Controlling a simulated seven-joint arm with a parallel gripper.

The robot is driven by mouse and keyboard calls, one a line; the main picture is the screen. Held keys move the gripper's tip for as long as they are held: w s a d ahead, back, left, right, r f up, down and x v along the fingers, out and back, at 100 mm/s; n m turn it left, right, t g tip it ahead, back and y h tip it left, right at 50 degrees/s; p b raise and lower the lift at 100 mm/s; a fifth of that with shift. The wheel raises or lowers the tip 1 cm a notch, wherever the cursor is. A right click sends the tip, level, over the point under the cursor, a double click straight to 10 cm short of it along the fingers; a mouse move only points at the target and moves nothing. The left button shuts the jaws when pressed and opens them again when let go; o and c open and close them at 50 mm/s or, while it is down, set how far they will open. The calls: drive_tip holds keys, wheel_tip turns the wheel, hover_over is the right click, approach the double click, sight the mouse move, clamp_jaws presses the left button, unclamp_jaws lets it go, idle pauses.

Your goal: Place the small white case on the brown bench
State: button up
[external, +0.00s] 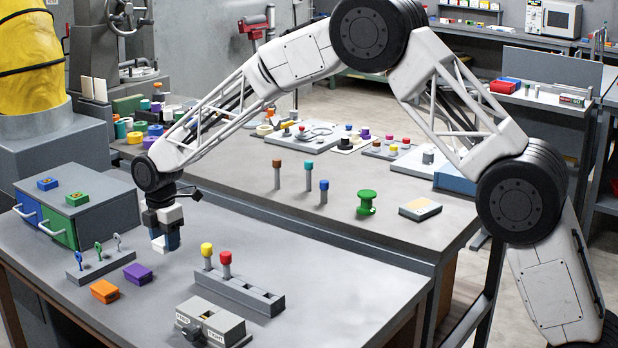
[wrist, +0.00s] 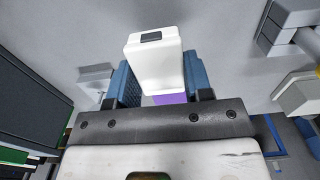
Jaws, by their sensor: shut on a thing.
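My gripper (external: 166,243) hangs above the grey-topped front bench (external: 330,275), pointing down. In the wrist view its blue fingers (wrist: 157,72) are shut on the small white case (wrist: 153,48), which has a dark patch near one end. In the external view the white case (external: 157,243) shows only in part between the fingers, clear of the bench top. No bench top looks clearly brown; brown shows on the sides below the front bench and the bench behind it, so I cannot tell which is the brown bench.
A purple case (external: 138,273) and an orange case (external: 105,291) lie near my gripper. A key rack (external: 95,268), a drawer cabinet (external: 105,205), a grey block with red and yellow knobs (external: 240,292) and a switch box (external: 210,322) stand around. Free room lies at right.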

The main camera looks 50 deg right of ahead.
sight(168, 263)
drive_tip(key=shift+f, duration=1.85)
drive_tip(key=shift+f, duration=0.15)
drive_tip(key=o, duration=0.9)
drive_tip(key=shift+o, duration=0.2)
drive_tip(key=shift+r, duration=6.1)
